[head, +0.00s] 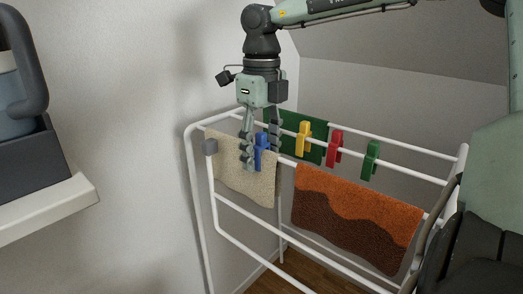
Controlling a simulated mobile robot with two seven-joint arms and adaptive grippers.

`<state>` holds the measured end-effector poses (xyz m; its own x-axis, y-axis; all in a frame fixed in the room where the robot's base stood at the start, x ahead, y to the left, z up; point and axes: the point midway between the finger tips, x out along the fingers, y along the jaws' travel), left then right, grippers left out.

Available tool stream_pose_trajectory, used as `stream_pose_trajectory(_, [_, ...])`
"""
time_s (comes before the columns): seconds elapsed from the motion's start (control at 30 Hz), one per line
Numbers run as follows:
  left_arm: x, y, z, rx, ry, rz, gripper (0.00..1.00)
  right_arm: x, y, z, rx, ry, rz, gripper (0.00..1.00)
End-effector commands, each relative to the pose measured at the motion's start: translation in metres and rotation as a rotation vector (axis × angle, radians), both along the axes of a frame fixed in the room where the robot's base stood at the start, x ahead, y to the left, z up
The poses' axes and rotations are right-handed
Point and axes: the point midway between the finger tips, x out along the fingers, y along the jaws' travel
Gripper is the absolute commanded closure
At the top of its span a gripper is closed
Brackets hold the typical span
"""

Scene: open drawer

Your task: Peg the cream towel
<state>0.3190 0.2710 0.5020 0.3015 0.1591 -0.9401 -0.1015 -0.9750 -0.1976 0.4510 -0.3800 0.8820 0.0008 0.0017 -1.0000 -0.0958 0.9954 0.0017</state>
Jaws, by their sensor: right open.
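The cream towel (232,178) hangs over the front rail of the white drying rack, at its left end. A blue peg (262,150) is upright at the towel's top edge near its right side, by the front rail. My right gripper (261,158) points down from above, open, with its fingers on either side of the blue peg. The fingers partly hide the peg and towel edge. I cannot tell whether the peg grips the towel. My left gripper is out of view.
A yellow peg (303,138), a red peg (334,148) and a green peg (370,160) sit on a rail behind. An orange and brown towel (355,215) hangs to the right, a green towel (314,152) behind. A white shelf (50,208) juts out at left.

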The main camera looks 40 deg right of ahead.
Motion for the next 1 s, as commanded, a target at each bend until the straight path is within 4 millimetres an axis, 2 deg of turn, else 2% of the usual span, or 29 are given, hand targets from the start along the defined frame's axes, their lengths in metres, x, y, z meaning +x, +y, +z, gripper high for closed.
stream_pose_trajectory(0.27, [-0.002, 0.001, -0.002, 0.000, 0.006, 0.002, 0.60, 0.001, 0.000, 0.006, -0.001, -0.002, 0.000, 0.45])
stream_pose_trajectory(0.37, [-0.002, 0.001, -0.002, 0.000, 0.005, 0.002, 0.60, 0.001, 0.000, 0.021, -0.002, -0.005, 0.000, 0.45])
stream_pose_trajectory(0.7, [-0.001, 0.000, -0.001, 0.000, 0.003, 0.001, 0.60, 0.000, 0.000, 0.091, -0.002, -0.003, -0.001, 0.45])
stream_pose_trajectory(0.83, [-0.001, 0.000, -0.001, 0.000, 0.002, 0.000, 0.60, 0.000, 0.000, 0.109, -0.002, -0.001, -0.001, 0.45])
stream_pose_trajectory(1.0, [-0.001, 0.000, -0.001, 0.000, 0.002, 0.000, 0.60, 0.000, 0.000, 0.119, 0.000, 0.000, 0.000, 0.45])
